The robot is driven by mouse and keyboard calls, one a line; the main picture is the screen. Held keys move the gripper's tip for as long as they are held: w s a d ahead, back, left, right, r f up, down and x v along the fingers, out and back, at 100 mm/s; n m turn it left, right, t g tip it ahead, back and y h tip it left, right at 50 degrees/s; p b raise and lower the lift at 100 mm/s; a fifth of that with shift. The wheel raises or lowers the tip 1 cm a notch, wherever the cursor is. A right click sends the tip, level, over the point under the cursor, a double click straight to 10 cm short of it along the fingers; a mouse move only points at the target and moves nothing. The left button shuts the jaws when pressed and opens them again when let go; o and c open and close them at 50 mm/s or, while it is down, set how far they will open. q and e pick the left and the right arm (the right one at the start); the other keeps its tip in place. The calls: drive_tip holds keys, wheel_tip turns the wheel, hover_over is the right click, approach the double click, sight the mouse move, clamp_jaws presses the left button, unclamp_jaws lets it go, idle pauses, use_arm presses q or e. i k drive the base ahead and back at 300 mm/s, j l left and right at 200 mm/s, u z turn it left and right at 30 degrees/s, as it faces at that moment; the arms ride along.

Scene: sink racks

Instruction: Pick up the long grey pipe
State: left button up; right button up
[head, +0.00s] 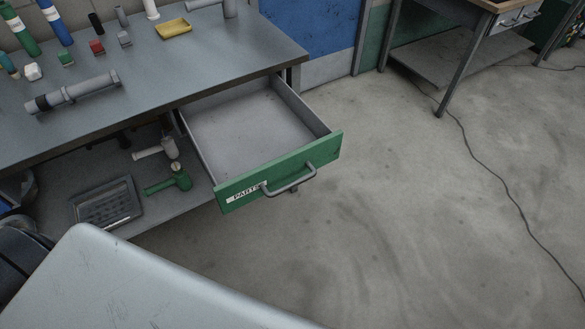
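A long grey pipe (88,88) lies on the grey workbench top (190,65), near its front edge at the left of the head view. It has a dark ring near its left end and a dark right end. Nothing holds it. Neither of my grippers is in view.
An empty open drawer (255,119) with a green front (280,172) marked PARTS juts out below the bench. Small blocks, bottles and a yellow tray (174,29) stand behind the pipe. Tools and a dark tray (105,208) lie on the lower shelf. Floor at right is mostly clear, with a cable (490,168).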

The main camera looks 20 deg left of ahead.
sight(66, 94)
drive_tip(key=u, duration=1.95)
drive_tip(key=i+j+u, duration=0.15)
drive_tip(key=i, duration=0.4)
drive_tip(key=i+j+u, duration=0.15)
drive_tip(key=i, duration=0.4)
drive_tip(key=j, duration=0.1)
